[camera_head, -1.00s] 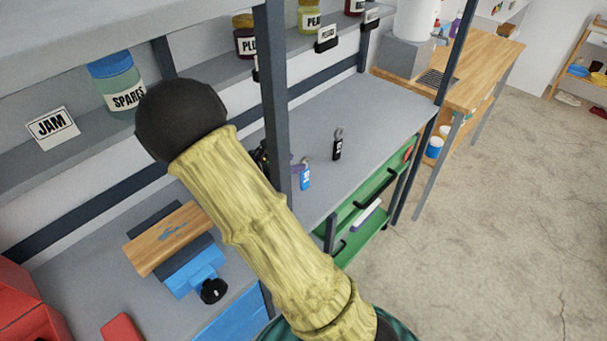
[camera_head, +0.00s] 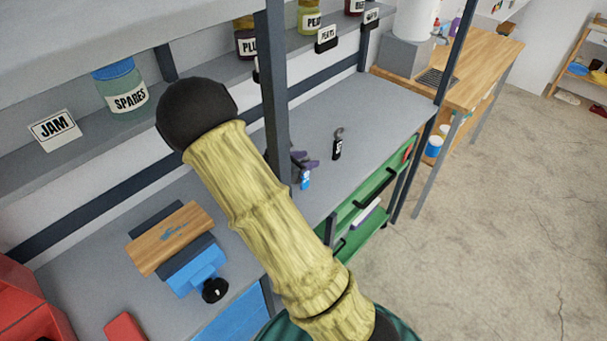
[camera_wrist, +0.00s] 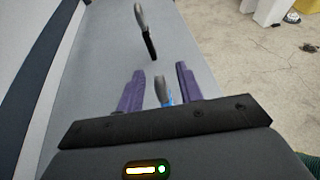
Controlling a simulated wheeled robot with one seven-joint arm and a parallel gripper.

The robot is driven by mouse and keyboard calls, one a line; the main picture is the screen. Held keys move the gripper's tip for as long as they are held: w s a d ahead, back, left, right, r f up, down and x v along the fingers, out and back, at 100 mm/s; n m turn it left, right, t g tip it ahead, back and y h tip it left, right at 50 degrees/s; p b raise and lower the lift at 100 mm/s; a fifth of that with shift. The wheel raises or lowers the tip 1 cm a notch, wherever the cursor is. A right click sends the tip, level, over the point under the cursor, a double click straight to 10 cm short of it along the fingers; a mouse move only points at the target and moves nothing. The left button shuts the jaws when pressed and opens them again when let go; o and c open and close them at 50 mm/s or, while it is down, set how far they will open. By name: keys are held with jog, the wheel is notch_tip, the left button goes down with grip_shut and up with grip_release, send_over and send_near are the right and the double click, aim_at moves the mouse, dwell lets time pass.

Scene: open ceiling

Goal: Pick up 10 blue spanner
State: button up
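The blue spanner (camera_head: 305,181) stands on the grey workbench just right of the dark shelf post. In the wrist view its grey head and blue body (camera_wrist: 162,90) lie between the two purple fingers of my gripper (camera_wrist: 158,88). The fingers are open, with a gap on each side of the spanner. In the head view the purple fingers (camera_head: 304,161) show beside the spanner's top, and the rest of the gripper is hidden behind the post and my arm. The number on the blue spanner is too small to read.
A black spanner (camera_head: 337,146) stands farther along the bench, also in the wrist view (camera_wrist: 147,32). The dark post (camera_head: 275,90) rises close to my arm. A blue vise with wooden block (camera_head: 172,238) is on the left. Green drawers (camera_head: 362,198) hang below.

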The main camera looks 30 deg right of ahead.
grip_shut()
jog(key=shift+r, duration=0.1)
notch_tip(320, 180, up, 10)
jog(key=shift+f, duration=0.1)
dwell(0.4)
dwell(0.5)
